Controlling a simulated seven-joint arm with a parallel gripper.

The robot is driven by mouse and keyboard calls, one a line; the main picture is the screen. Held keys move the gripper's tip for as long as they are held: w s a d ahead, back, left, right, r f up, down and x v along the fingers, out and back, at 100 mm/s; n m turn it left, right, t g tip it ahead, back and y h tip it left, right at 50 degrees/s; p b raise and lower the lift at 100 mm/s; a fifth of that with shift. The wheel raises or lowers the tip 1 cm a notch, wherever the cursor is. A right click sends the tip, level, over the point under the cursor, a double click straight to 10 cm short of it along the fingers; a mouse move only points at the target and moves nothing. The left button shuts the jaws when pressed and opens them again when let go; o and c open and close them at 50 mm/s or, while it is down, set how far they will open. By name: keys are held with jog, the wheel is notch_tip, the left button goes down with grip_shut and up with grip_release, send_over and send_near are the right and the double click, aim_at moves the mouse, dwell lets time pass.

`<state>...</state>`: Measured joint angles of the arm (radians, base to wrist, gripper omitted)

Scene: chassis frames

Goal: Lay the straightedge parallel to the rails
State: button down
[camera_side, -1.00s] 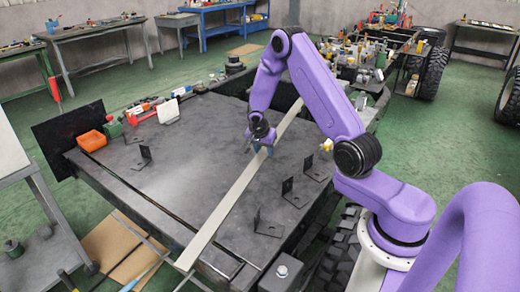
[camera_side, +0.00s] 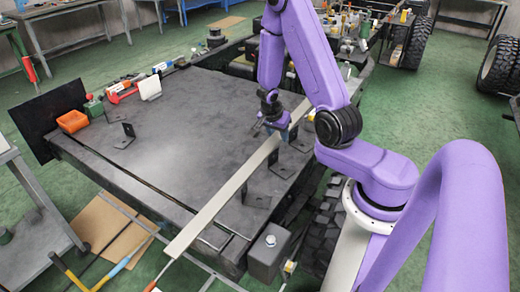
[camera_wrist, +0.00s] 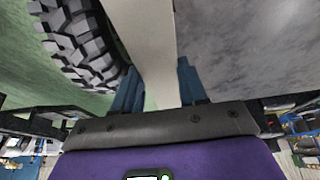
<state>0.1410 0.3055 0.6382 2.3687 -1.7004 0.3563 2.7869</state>
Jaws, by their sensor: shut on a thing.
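The straightedge (camera_side: 215,205) is a long, flat, pale beige bar. It runs diagonally over the dark chassis plate (camera_side: 175,125), its near end sticking out past the front edge. My gripper (camera_side: 277,128) is shut on it towards its far part. In the wrist view the bar (camera_wrist: 152,40) passes between the two blue fingers of my gripper (camera_wrist: 158,88). I cannot tell how high the bar is above the plate. A dark side rail (camera_side: 110,182) runs along the plate's left side. The bar's far end is partly hidden behind my arm.
Small black brackets stand on the plate, one at left (camera_side: 125,136) and several at right, including a near one (camera_side: 256,196) close beside the bar. An orange bin (camera_side: 72,121) sits at the left edge. A large tyre (camera_side: 325,225) is at right.

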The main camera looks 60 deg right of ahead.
jog(key=shift+s, duration=0.15)
jog(key=w+d+f, duration=0.2)
jog(key=w, duration=0.1)
jog(key=w+d+f, duration=0.2)
jog(key=w+f, duration=0.1)
jog(key=w, duration=0.1)
jog(key=w+d+f, duration=0.2)
jog(key=w+f, duration=0.1)
jog(key=shift+w+d+f, duration=0.1)
jog(key=shift+w+f, duration=0.1)
jog(key=shift+w, duration=0.2)
jog(key=shift+w+d+f, duration=0.3)
jog(key=shift+w+f, duration=0.2)
jog(key=shift+f, duration=0.15)
jog(key=shift+w+f, duration=0.1)
jog(key=shift+f, duration=1.5)
jog(key=shift+f, duration=0.1)
jog(key=c, duration=0.6)
grip_release()
jog(key=shift+f, duration=0.1)
